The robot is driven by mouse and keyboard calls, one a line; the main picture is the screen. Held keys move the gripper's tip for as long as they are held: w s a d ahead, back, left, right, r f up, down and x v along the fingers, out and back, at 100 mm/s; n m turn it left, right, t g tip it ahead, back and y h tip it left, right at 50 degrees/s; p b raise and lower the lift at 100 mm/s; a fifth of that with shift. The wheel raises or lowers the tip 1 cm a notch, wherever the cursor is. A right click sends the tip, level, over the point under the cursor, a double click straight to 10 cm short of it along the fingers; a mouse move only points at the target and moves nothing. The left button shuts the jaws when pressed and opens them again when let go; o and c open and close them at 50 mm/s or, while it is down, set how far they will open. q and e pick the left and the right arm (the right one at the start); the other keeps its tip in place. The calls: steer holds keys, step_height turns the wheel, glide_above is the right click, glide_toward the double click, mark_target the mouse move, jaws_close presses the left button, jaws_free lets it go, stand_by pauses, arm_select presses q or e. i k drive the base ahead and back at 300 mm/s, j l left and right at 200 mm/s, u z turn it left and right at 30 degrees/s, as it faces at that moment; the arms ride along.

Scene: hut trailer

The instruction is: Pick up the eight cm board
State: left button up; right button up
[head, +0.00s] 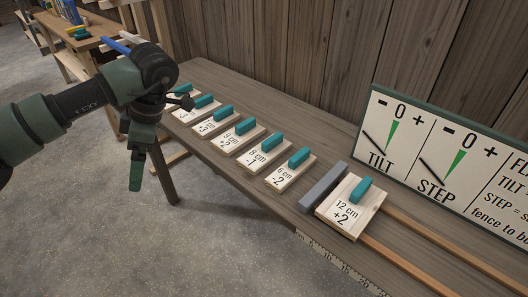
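The eight cm board (263,153), a pale wooden piece marked "8 cm -1" with a teal grip block on top, lies flat in the row on the bench. It sits between the board marked "6 cm -2" (289,174) and another labelled board (238,138). My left gripper (136,182) hangs down at the left, off the bench's front edge and well apart from the eight cm board. Whether its fingers are open or shut is unclear. My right gripper is not in view.
The wooden bench (225,90) also holds further boards (212,124), a grey bar (322,187) beside the "12 cm +2" board (350,207), two wooden rails (435,245) and a TILT/STEP sign (440,145). A plank wall stands behind. Floor in front is clear.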

mark_target(255, 161)
steer(key=i+j+z, duration=0.2)
steer(key=z, duration=0.15)
steer(key=i+j+z, duration=0.15)
steer(key=j+z, duration=0.2)
steer(key=i+j+z, duration=0.1)
steer(key=j+z, duration=0.25)
steer(key=j, duration=0.15)
steer(key=i+j+z, duration=0.1)
steer(key=j+z, duration=0.2)
steer(key=j, duration=0.1)
